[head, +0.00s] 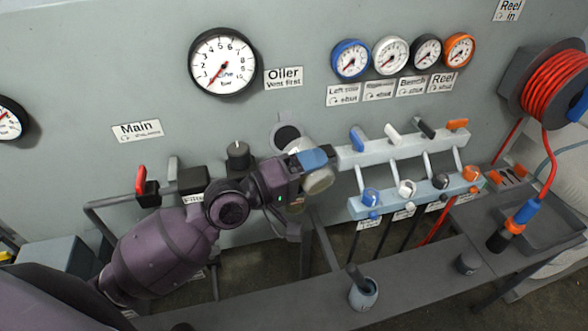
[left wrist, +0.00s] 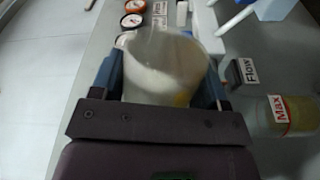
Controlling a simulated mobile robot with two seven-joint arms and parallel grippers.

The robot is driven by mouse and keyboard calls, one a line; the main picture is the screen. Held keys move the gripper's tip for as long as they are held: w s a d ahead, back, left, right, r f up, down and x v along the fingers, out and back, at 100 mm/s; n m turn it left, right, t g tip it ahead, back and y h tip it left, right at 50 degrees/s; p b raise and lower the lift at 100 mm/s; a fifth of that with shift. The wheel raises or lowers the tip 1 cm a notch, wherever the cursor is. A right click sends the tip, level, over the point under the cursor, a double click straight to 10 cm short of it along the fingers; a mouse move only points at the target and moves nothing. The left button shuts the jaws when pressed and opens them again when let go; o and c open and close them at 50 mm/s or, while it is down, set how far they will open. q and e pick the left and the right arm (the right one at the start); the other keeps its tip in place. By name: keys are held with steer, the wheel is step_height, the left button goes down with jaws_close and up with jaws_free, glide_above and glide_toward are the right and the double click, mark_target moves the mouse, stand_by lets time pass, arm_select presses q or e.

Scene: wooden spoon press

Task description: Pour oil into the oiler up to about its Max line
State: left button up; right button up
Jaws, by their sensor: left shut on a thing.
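My left gripper (head: 314,168) is shut on a pale translucent cup (head: 320,182) in front of the panel, below the Oiler sign (head: 284,77). In the left wrist view the cup (left wrist: 165,68) sits between the blue fingers, with a little yellow near its lower right edge. The oiler (left wrist: 292,116) is a clear bowl with a red and white Max label (left wrist: 279,109) and yellowish content, at the right and apart from the cup. Its exact level is unclear. In the head view the arm and cup largely hide the oiler. My right gripper is out of view.
A large gauge (head: 223,62) is above. A valve manifold (head: 405,165) with coloured levers is close to the right of the cup. A grey bench (head: 430,275) carries a small pot (head: 363,293). A tray (head: 545,222) and red hose reel (head: 553,85) are at right.

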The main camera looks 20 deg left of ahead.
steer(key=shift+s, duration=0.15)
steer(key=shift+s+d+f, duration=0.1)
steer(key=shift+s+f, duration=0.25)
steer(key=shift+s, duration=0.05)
arm_select(q)
steer(key=shift+f+n, duration=0.1)
steer(key=shift+n, duration=0.2)
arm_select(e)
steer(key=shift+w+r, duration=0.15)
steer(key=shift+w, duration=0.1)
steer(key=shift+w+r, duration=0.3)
arm_select(q)
steer(key=shift+w+n, duration=0.1)
steer(key=shift+n, duration=0.2)
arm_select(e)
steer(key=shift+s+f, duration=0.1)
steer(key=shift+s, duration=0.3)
